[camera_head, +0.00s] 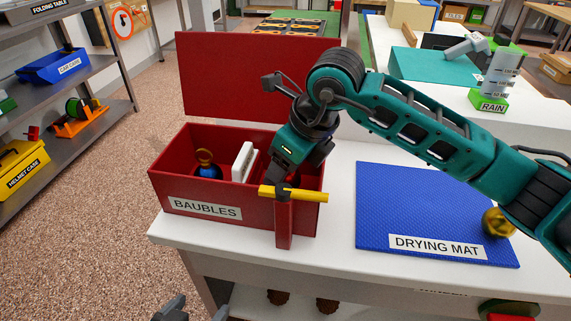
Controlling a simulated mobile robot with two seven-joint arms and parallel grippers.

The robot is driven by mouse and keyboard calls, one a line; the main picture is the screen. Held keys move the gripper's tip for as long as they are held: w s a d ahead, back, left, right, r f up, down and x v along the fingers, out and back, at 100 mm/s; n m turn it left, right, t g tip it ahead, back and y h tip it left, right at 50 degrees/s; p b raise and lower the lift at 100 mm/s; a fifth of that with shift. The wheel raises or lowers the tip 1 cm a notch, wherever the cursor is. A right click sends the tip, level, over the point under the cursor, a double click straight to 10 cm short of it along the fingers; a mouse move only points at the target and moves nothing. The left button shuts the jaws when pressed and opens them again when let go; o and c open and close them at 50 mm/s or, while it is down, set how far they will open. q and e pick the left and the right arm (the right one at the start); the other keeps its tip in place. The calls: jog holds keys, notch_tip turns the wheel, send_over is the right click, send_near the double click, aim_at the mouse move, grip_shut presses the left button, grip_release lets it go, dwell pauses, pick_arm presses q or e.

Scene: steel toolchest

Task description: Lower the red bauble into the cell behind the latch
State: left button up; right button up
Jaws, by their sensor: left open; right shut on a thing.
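The red box (166,185) labelled BAUBLES stands on the white bench with its lid (230,75) up. A blue bauble (208,171) with a gold cap sits inside, left of a white upright piece (242,163). A red latch strip (284,230) with a yellow crossbar (308,194) is at the box front, towards the right. My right gripper (283,189) is shut at the crossbar, apparently on it. My arm hides part of the cell behind. I cannot make out the red bauble. My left gripper (196,312) is open at the bottom edge, below and in front of the box.
A blue drying mat (400,205) lies right of the box; a gold bauble (497,222) is on its right side, partly behind my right arm. A RAIN gauge (497,83) stands behind. Brown objects (278,297) sit below the bench top. The white strip between box and mat is clear.

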jog(key=shift+f+b, duration=0.75)
jog(key=shift+f, duration=0.2)
dwell(0.4)
jog(key=o, duration=0.8)
